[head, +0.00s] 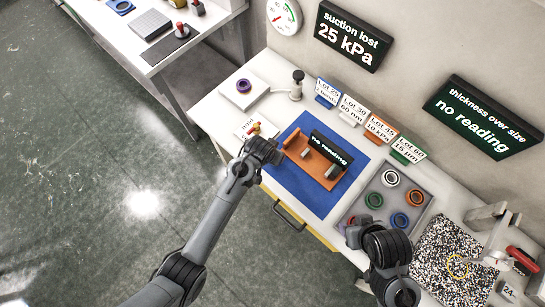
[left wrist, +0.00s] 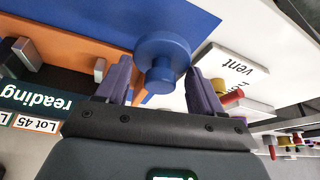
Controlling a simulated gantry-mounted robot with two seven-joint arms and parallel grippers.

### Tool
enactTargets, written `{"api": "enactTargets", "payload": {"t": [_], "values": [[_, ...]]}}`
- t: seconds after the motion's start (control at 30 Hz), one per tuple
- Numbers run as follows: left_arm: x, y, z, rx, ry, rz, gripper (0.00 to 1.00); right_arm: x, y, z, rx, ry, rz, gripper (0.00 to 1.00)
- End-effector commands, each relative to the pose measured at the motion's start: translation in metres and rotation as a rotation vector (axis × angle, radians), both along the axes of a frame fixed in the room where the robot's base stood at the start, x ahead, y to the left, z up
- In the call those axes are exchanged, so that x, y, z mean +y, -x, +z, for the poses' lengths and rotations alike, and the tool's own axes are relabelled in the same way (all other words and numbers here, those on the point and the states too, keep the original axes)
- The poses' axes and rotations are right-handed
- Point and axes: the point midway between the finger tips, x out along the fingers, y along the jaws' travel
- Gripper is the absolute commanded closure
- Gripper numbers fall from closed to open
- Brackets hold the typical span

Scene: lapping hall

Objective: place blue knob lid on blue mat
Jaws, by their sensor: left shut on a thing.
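The blue knob lid (left wrist: 162,58), a round disc with a short knob, is between the purple fingers of my left gripper (left wrist: 160,88) in the left wrist view. The gripper is shut on it. In the head view my left gripper (head: 268,146) is over the left edge of the blue mat (head: 283,184), and I cannot make out the lid there. The mat also shows in the left wrist view (left wrist: 110,10). My right gripper (head: 355,234) is by the front of the grey tray; its fingers are too unclear to judge.
An orange gauge stand (head: 299,154) with a "no reading" display (head: 331,147) occupies the mat's middle. The grey tray (head: 372,178) holds several coloured rings. A white block (head: 236,98) with a purple ring is at the back left. The mat's front left is bare.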

Motion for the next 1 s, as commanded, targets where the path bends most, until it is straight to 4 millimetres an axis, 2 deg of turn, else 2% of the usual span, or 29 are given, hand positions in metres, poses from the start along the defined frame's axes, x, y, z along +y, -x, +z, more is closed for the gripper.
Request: {"api": "enactTargets", "payload": {"t": [0.3, 0.77, 0.8, 0.93, 1.0], "values": [[0.0, 0.0, -0.035, -0.001, 0.0, -0.001, 0.75, 0.0, 0.0, -0.004, 0.0, 0.0, 0.0, 0.47], [0.0, 0.0, -0.041, -0.002, 0.0, 0.0, 0.75, 0.0, 0.0, -0.005, 0.0, 0.0, 0.0, 0.47], [0.0, 0.0, -0.041, 0.0, -0.001, 0.0, 0.28, 0.0, 0.0, -0.005, 0.0, 0.0, 0.0, 0.47], [0.0, 0.001, -0.041, 0.0, -0.001, 0.0, 0.08, 0.0, 0.0, -0.005, 0.0, 0.0, 0.0, 0.47], [0.0, 0.001, -0.041, 0.0, -0.001, 0.0, 0.07, 0.0, 0.0, -0.005, 0.0, 0.0, 0.0, 0.47]]}}
